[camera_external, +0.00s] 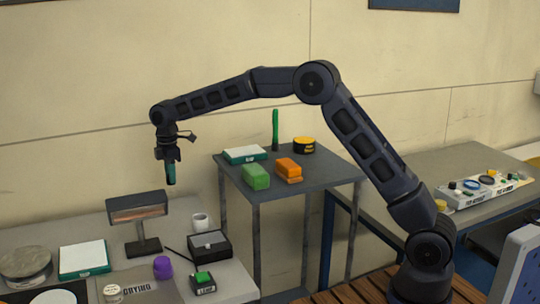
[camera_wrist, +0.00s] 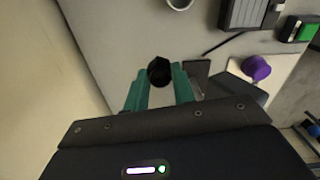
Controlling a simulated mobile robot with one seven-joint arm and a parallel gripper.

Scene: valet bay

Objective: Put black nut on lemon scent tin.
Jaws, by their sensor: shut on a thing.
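The black nut (camera_wrist: 159,71) is dark and roughly six-sided, between the green fingertips of my gripper (camera_wrist: 160,80) in the wrist view. My gripper (camera_external: 171,178) is shut on it, high above the left bench near the heat lamp. The nut cannot be made out in the external view.
The heat lamp (camera_external: 137,208), mug (camera_external: 200,222), black box (camera_external: 210,245) and purple cap (camera_external: 162,267) stand on the left bench.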

